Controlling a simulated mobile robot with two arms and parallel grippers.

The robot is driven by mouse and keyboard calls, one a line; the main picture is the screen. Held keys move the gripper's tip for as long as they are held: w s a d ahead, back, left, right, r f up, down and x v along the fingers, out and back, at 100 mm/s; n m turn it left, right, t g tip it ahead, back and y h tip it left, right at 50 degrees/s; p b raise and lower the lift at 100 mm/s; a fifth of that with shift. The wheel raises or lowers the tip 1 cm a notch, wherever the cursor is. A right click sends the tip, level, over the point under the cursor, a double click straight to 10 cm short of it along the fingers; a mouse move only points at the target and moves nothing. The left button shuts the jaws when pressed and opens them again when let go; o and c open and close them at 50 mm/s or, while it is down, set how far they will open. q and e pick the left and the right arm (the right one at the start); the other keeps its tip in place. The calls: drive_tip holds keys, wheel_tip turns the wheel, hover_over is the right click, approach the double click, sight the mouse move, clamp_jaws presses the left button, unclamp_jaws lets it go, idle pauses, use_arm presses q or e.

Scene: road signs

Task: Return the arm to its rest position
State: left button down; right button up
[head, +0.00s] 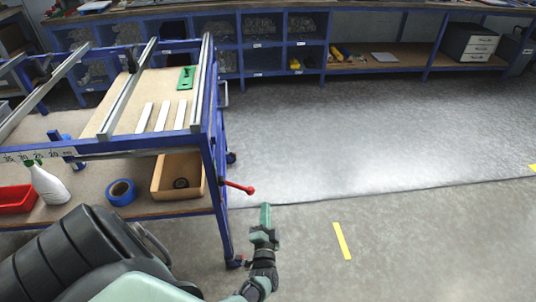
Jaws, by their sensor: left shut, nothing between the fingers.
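My left gripper (265,216) shows at the bottom centre of the head view, in front of the grey floor. Its green fingers are together with nothing between them. It is just right of the blue cart leg, below and to the right of a red-tipped lever (240,188). My left arm comes in from the bottom left. My right gripper is out of view.
A blue cart (212,150) stands at the left, with metal rails, white strips (162,116), a green part (186,78), blue tape (121,192), a wooden box (164,192) and a white bottle (47,184). The floor (370,130) to the right is clear. Blue shelving (330,70) lines the back.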

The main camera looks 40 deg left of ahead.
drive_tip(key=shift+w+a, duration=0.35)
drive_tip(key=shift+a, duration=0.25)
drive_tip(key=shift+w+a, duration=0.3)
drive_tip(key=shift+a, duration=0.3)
